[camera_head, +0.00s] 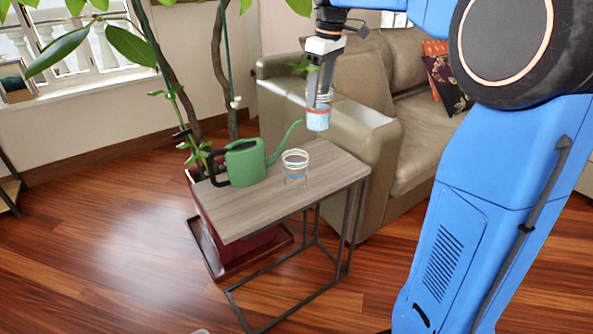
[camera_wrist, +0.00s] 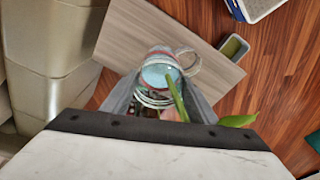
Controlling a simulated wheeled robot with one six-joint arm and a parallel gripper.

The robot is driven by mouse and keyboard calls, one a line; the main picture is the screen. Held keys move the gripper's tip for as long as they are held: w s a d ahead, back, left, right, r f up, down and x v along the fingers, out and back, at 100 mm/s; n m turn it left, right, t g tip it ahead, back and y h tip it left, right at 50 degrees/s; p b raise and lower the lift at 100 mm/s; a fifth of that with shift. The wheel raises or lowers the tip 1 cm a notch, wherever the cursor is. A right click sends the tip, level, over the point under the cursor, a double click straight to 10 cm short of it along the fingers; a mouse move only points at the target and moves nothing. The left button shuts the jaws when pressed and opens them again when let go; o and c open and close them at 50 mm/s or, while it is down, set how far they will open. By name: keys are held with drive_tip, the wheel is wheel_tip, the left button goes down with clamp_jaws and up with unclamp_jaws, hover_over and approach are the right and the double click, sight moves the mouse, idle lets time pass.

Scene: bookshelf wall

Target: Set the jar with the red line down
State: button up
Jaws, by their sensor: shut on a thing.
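My gripper (camera_head: 320,92) is shut on a clear jar (camera_head: 318,119) with pale blue contents and red line marks. It holds the jar upright in the air, above the far side of the small wooden table (camera_head: 255,205). In the wrist view the held jar (camera_wrist: 158,72) sits between the fingers (camera_wrist: 155,95). A green stem (camera_wrist: 177,98) with a leaf crosses in front of it. A second clear jar (camera_head: 295,168) with pale rings and a blue band stands on the table. It also shows beside the held jar in the wrist view (camera_wrist: 188,64).
A green watering can (camera_head: 245,163) with a black handle stands on the table, its spout pointing toward the jars. The table's front part is clear. A beige sofa (camera_head: 345,130) is behind to the right. A tall plant (camera_head: 165,60) rises behind the table.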

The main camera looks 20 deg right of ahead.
drive_tip(key=shift+d, duration=0.3)
wheel_tip(320, 180, down, 18)
drive_tip(key=shift+r, duration=0.15)
drive_tip(key=shift+w, duration=0.1)
idle(0.3)
drive_tip(key=o, duration=1.5)
drive_tip(key=shift+o, duration=0.2)
